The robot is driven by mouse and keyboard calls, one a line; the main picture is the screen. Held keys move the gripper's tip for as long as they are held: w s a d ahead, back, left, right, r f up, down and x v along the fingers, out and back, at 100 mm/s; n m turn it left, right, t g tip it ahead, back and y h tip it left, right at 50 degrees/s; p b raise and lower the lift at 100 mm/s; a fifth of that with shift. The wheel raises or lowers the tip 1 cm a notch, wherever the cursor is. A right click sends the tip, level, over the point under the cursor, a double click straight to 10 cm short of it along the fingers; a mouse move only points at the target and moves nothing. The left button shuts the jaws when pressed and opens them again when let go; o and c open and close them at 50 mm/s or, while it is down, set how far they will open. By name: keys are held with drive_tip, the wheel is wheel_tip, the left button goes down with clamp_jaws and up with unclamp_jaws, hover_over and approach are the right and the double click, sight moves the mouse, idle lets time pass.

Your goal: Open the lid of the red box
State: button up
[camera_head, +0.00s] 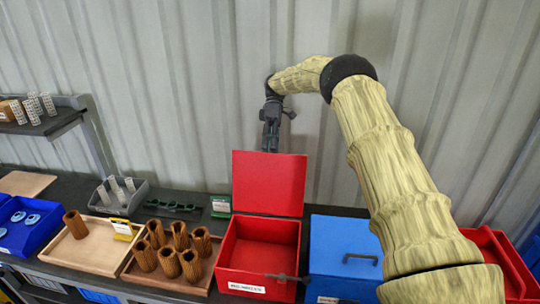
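The red box (231,272) stands on the dark bench with a white label on its front. Its red lid (268,182) is raised, standing roughly upright at the back edge, and the inside of the box shows empty. My gripper (271,145) points down just above the lid's top edge. Its fingertips are close to that edge; I cannot tell whether they touch it. The fingers are small and dark, and whether they are open or shut does not show. Nothing visible hangs from the gripper.
A closed blue box (332,268) with a dark handle stands right of the red box. A wooden tray (203,291) with several brown cartridges is on the left. A thin dark bar (285,277) lies at the red box's front rim. A corrugated wall (190,90) rises behind.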

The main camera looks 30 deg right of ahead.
drive_tip(key=shift+r, duration=2)
drive_tip(key=shift+a, duration=0.1)
